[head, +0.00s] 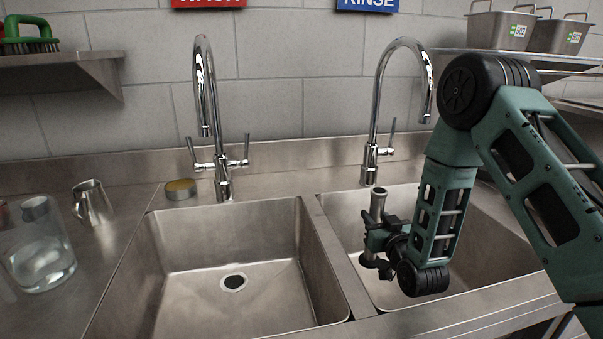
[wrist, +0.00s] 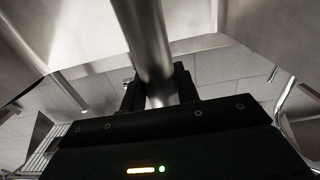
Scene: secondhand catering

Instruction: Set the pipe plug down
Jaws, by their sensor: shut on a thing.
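The pipe plug (head: 377,203) is a metal tube with a wider top end. It stands roughly upright in my gripper (head: 376,238), over the left part of the right sink basin (head: 458,265). In the wrist view the tube (wrist: 146,45) runs up between the two dark jaws of my gripper (wrist: 160,90), which are shut on it. In the head view the jaws hide the tube's middle. I cannot tell whether its lower end touches anything.
The left basin (head: 175,252) is empty, with a drain (head: 234,282). Two tall taps (head: 206,95) (head: 380,100) rise behind the basins. A glass jar (head: 38,255), a small metal jug (head: 92,203) and a yellow-topped tin (head: 181,189) stand at the left.

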